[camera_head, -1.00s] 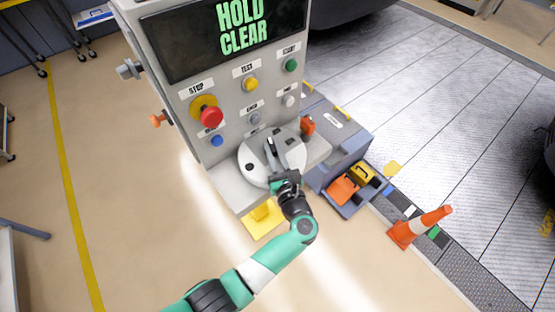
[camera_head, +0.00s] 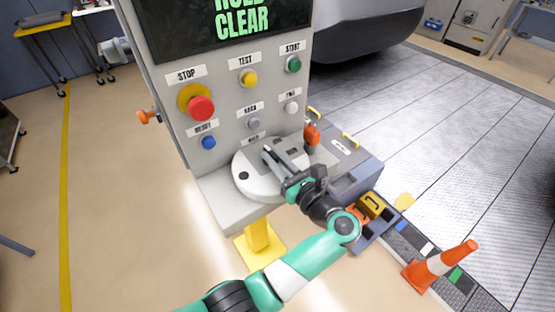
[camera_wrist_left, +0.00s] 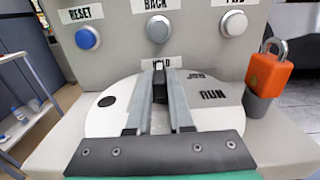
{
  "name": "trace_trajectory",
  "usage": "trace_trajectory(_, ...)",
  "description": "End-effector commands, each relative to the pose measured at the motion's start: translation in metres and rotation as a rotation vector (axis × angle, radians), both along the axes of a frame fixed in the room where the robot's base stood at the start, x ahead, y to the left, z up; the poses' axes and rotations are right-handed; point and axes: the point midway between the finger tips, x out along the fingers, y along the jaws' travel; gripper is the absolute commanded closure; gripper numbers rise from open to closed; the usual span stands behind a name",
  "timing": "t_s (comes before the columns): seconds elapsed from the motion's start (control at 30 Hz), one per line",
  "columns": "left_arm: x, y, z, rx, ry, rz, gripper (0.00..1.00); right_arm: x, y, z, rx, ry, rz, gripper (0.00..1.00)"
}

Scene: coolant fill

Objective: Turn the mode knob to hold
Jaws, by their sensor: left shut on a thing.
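The mode dial is a white round plate (camera_head: 256,186) on the ledge of the grey control panel. It also shows in the left wrist view (camera_wrist_left: 112,122), with the labels HOLD, JOG and RUN. My left gripper (camera_head: 268,152) reaches over the dial from the right. In the left wrist view its two fingers (camera_wrist_left: 160,75) are shut on the dark mode knob (camera_wrist_left: 159,118), and they line up with the HOLD label (camera_wrist_left: 161,64), partly covering it. The fingers hide most of the knob. The screen (camera_head: 240,18) reads HOLD CLEAR in green. My right gripper is in neither view.
Above the dial are a red STOP button (camera_head: 201,107) and several smaller buttons, including blue RESET (camera_head: 209,143). An orange padlock (camera_wrist_left: 269,72) stands right of the dial.

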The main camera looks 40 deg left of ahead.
Motion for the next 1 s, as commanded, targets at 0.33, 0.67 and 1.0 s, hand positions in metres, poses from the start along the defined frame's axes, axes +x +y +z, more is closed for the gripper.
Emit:
trace_trajectory(0.33, 0.0, 0.0, 0.001, 0.001, -0.002, 0.002, 0.51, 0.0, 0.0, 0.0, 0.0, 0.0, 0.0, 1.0)
trace_trajectory(0.67, -0.001, -0.007, 0.001, 0.001, 0.0, -0.001, 0.51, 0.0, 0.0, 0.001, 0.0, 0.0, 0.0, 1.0)
trace_trajectory(1.0, -0.018, -0.079, 0.0, 0.001, 0.0, -0.003, 0.51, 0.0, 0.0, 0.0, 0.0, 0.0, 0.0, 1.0)
